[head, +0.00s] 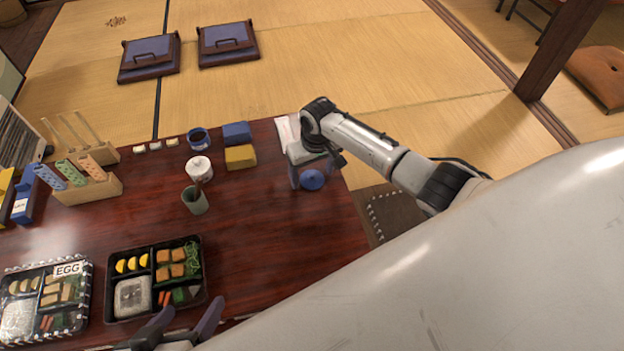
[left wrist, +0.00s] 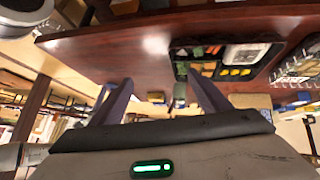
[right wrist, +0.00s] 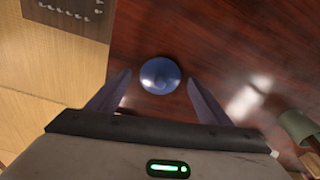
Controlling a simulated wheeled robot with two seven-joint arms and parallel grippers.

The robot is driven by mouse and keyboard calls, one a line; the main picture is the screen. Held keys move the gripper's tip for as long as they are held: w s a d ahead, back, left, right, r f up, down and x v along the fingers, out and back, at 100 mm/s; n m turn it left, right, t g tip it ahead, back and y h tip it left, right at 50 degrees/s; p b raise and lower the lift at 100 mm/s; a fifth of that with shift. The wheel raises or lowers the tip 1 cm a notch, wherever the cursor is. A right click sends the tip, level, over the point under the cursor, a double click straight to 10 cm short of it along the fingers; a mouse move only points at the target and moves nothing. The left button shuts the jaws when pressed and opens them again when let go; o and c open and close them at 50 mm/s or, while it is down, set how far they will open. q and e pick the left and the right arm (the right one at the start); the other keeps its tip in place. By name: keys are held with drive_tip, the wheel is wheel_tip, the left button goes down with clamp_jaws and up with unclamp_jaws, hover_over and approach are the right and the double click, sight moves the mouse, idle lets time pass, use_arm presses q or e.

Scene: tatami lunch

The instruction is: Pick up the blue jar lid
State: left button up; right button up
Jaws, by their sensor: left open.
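The blue jar lid (head: 312,180) lies on the dark red table near its right edge, a round disc with a small knob. My right gripper (head: 314,172) is over it, open, with one finger to each side. In the right wrist view the lid (right wrist: 160,75) shows between the open fingertips (right wrist: 159,77), apart from both; its height below them is hard to tell. My left gripper (head: 190,322) is open and empty at the table's front edge, beside the bento box. It also shows open in the left wrist view (left wrist: 160,84).
A black bento box (head: 205,298) and a lidded one marked EGG (head: 67,268) are at the left front. The table between cup and lid is clear.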

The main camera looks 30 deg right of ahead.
drive_tip(key=c, duration=1)
